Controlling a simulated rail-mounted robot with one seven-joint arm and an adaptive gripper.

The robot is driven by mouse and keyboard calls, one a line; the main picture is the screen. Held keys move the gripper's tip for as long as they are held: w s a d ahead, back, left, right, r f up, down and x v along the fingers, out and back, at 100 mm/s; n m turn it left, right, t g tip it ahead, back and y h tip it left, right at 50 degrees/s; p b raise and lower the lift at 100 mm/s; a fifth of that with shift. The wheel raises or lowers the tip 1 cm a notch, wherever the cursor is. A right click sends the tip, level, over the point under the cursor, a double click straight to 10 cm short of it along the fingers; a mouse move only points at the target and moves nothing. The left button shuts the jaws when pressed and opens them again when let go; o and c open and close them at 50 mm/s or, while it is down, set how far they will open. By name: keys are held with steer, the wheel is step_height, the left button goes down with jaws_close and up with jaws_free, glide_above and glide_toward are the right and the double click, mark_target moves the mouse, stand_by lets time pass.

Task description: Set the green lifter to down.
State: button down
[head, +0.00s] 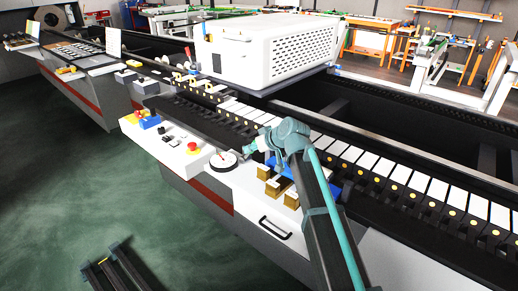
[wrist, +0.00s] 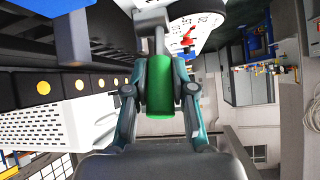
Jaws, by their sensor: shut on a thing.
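The green lifter (wrist: 159,100) shows in the middle of the wrist view as a short green cylinder-shaped handle. My gripper (wrist: 160,72) is shut on it, with one finger on each side of the green handle. In the head view my gripper (head: 252,147) is low over the front panel of the rack, just right of the white round dial (head: 222,161). The green handle is hidden behind my gripper in that view. I cannot tell from these frames whether the lifter is up or down.
A red button (head: 192,147) stands on the panel left of the dial. Brass-coloured blocks (head: 273,188) and a drawer handle (head: 275,229) are near my arm. A long row of white slats (head: 375,166) runs behind. A white vented box (head: 268,48) stands at the back.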

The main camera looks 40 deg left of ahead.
steer(key=c, duration=1)
jaws_free()
steer(key=shift+o, duration=0.2)
steer(key=v, duration=1.2)
